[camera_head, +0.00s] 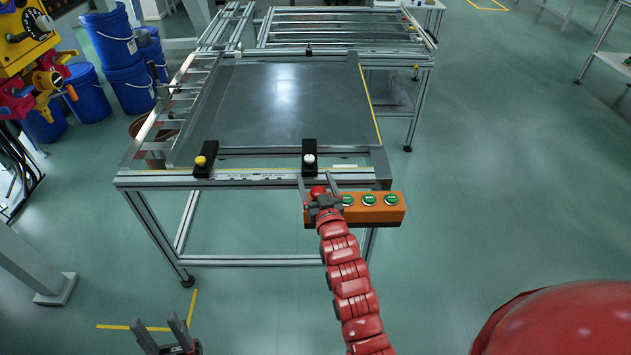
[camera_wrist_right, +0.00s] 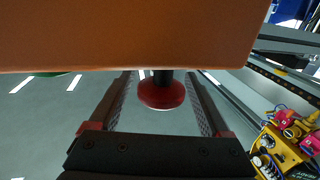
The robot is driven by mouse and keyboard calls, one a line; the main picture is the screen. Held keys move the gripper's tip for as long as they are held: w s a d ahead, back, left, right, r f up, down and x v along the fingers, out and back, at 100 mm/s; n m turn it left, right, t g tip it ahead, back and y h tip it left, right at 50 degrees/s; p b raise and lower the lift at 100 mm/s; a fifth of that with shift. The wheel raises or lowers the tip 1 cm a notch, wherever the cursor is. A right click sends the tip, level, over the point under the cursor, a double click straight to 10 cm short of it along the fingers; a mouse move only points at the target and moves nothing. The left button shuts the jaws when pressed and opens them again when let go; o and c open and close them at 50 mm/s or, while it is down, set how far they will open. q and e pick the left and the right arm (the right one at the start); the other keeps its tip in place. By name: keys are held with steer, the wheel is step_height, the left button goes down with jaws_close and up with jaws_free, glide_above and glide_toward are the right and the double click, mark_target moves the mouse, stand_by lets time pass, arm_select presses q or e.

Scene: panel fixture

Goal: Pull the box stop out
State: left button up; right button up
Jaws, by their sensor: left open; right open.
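The orange button box (camera_head: 384,214) is mounted at the front right of the panel table and carries several green buttons (camera_head: 369,200) and a red stop button (camera_head: 318,191) at its left end. My right gripper (camera_head: 317,183) is at that left end, open, with its fingers on either side of the red button. In the right wrist view the box (camera_wrist_right: 130,35) fills the top, and the red mushroom-shaped button (camera_wrist_right: 160,92) on its dark stem lies between the two open fingers, with visible gaps on both sides. My left gripper (camera_head: 160,328) is open and empty at the bottom left, far from the box.
The metal table frame (camera_head: 250,180) holds a dark grey panel (camera_head: 285,100). Black blocks with a yellow knob (camera_head: 200,161) and a white knob (camera_head: 309,158) stand on its front edge. Blue buckets (camera_head: 112,40) stand at the back left.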

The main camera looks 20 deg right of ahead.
steer(key=s+a, duration=0.1)
steer(key=s, duration=1.6)
steer(key=shift+s+p, duration=0.2)
steer(key=shift+p, duration=0.25)
